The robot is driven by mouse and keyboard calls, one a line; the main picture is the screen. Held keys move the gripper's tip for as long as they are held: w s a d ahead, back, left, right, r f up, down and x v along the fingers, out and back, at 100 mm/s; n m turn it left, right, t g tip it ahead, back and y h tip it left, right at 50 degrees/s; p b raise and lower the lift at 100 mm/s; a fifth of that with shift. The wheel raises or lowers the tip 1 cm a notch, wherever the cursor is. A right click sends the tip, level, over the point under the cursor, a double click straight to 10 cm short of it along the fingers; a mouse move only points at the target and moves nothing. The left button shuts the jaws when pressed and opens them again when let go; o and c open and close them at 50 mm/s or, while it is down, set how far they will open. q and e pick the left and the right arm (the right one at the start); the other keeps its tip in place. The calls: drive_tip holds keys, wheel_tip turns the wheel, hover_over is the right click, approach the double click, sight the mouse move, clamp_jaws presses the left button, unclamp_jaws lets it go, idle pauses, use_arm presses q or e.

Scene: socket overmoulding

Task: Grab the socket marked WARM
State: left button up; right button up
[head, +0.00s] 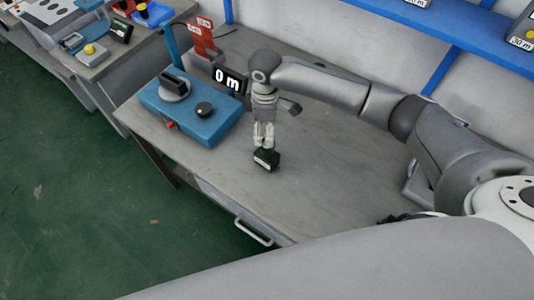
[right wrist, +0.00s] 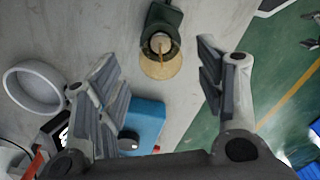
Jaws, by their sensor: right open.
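A small dark socket (head: 266,159) with a pale label stands on the grey workbench, right of the blue machine. I cannot read the label. In the right wrist view the dark green socket (right wrist: 165,18) shows an amber, ring-like end. My right gripper (head: 264,136) points down just above the socket. In the right wrist view the gripper (right wrist: 155,60) has its fingers spread wide, with the socket between and beyond the fingertips. I cannot tell whether a finger touches it. My left gripper is not in view.
A white ring (right wrist: 33,88) lies left in the right wrist view. The bench's front and right are mostly clear. Blue shelving (head: 445,33) stands behind.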

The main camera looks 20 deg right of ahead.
sight(267, 154)
drive_tip(key=shift+f+p, duration=0.45)
drive_tip(key=shift+f, duration=1.55)
drive_tip(key=c, duration=1.3)
clamp_jaws()
drive_tip(key=shift+a+r, duration=0.1)
drive_tip(key=shift+r, duration=0.05)
